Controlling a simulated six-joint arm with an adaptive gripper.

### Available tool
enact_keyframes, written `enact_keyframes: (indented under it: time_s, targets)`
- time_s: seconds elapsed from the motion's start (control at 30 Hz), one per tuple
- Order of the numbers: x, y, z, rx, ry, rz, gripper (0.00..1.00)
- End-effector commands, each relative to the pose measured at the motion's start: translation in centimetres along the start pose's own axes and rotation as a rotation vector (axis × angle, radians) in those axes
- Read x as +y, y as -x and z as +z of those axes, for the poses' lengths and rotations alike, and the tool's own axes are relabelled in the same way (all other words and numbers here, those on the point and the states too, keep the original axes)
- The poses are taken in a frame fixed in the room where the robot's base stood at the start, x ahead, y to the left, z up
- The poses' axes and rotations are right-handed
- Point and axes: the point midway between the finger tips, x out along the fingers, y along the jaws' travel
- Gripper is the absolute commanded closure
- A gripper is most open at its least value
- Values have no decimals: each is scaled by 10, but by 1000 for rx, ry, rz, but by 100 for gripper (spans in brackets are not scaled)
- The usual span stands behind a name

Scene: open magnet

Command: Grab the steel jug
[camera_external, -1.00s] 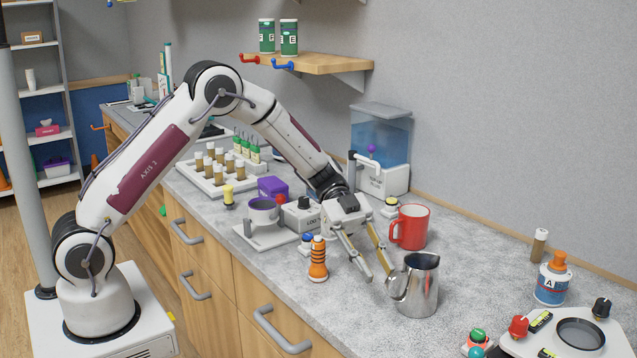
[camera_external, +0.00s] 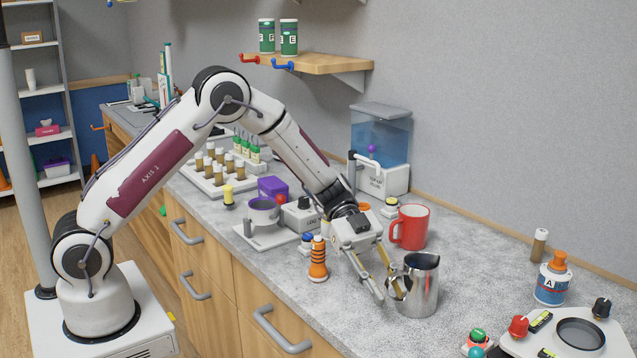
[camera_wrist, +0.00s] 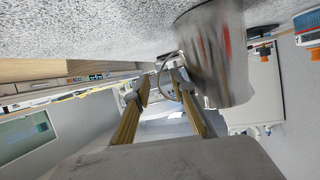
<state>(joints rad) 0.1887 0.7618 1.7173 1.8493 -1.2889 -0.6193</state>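The steel jug (camera_external: 421,287) stands upright on the grey speckled worktop, with its handle side turned to my gripper. It also shows in the wrist view (camera_wrist: 222,55), at the upper right. My gripper (camera_external: 390,300) is low at the jug's left side, with its fingers apart. In the wrist view my gripper (camera_wrist: 161,83) has a clear gap between its fingertips, and the jug's thin curved handle (camera_wrist: 160,78) shows at that gap. One finger overlaps the handle area in the external view, so I cannot tell whether it touches.
A red mug (camera_external: 412,228) stands just behind the jug. An orange-and-black striped bottle (camera_external: 318,260) stands left of my gripper. A scale-like device (camera_external: 560,332) and a blue-labelled bottle (camera_external: 551,284) are at the right. The worktop (camera_external: 475,255) right of the jug is clear.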

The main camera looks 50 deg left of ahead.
Motion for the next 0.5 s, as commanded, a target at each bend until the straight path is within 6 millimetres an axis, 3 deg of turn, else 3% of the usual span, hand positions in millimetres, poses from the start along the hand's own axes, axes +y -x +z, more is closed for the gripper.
enact_keyframes:
  time_s: [0.43,0.47,0.5]
  targets:
    - [0,0,0,0,0,0,76]
    - [0,0,0,0,0,0,78]
    - [0,0,0,0,0,0,89]
